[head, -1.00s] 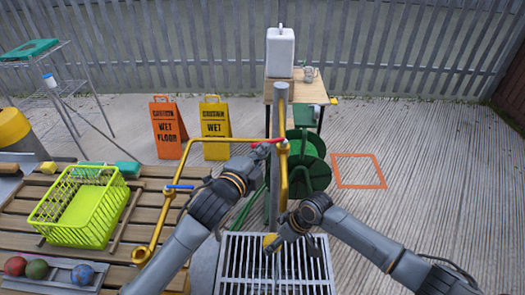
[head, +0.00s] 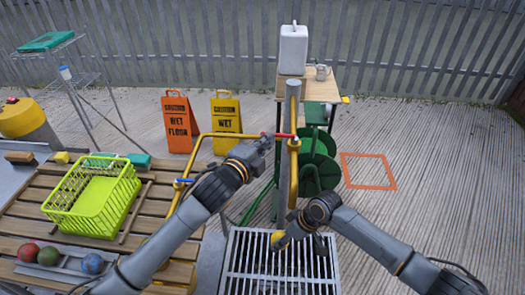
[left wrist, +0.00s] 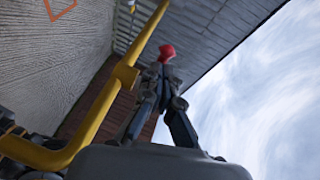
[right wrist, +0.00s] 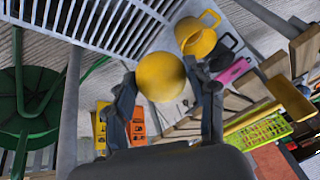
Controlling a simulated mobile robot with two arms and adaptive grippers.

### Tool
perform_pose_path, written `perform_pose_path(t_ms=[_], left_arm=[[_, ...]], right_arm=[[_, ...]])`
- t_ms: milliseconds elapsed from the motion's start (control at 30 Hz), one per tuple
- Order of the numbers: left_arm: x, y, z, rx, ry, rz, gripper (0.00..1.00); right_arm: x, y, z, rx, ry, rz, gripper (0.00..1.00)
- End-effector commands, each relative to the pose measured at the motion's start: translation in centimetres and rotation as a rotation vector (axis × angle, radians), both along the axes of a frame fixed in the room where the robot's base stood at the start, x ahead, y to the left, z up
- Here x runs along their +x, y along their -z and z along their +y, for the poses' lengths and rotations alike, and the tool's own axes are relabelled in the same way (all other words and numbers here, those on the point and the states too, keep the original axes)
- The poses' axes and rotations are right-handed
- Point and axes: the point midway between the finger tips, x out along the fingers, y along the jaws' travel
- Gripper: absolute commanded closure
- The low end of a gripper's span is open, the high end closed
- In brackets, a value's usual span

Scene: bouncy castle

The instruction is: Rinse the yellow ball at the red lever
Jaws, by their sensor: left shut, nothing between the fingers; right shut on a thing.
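The yellow ball (head: 278,240) is in my right gripper (head: 288,236), above the floor grate. In the right wrist view the ball (right wrist: 160,76) sits between the closed fingertips. The red lever (head: 285,135) is on the yellow pipe at the grey post. My left gripper (head: 266,142) is shut and empty, close to the lever. In the left wrist view the lever's red end (left wrist: 167,53) shows just beyond the fingertips; whether they touch is unclear. I see no running water.
A blue lever (head: 183,181) is further left on the pipe. The grate (head: 245,265) lies below the right gripper. A green hose reel (head: 320,165) stands behind the post. A lime crate (head: 125,195) and several balls are on the slatted table at left.

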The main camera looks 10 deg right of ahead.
Motion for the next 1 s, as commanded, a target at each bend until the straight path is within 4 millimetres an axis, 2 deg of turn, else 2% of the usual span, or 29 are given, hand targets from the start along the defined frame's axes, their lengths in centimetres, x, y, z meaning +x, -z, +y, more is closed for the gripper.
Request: perform_pose_path(t_ms=[167, 300, 400, 600, 800, 1000], left_arm=[[-1.7, -0.3, 0.5, 0.000, 0.001, 0.000, 1.00], [-4.1, -0.8, 1.2, 0.000, 0.001, 0.000, 1.00], [-5.0, -1.1, 3.6, 0.004, -0.001, -0.002, 1.00], [-7.0, -1.6, 7.2, 0.003, -0.001, 0.000, 1.00], [-8.1, -2.0, 9.3, 0.001, -0.001, -0.001, 1.00], [-8.5, -2.1, 9.8, -0.001, 0.000, 0.001, 1.00]], right_arm=[[0.0, 0.0, 0.0, 0.000, 0.000, 0.000, 0.67], [0.0, 0.0, 0.0, 0.000, 0.000, 0.000, 0.67], [0.0, 0.0, 0.0, 0.000, 0.000, 0.000, 0.67], [0.0, 0.0, 0.0, 0.000, 0.000, 0.000, 0.67], [0.0, 0.0, 0.0, 0.000, 0.000, 0.000, 0.67], [0.0, 0.0, 0.0, 0.000, 0.000, 0.000, 0.67]])
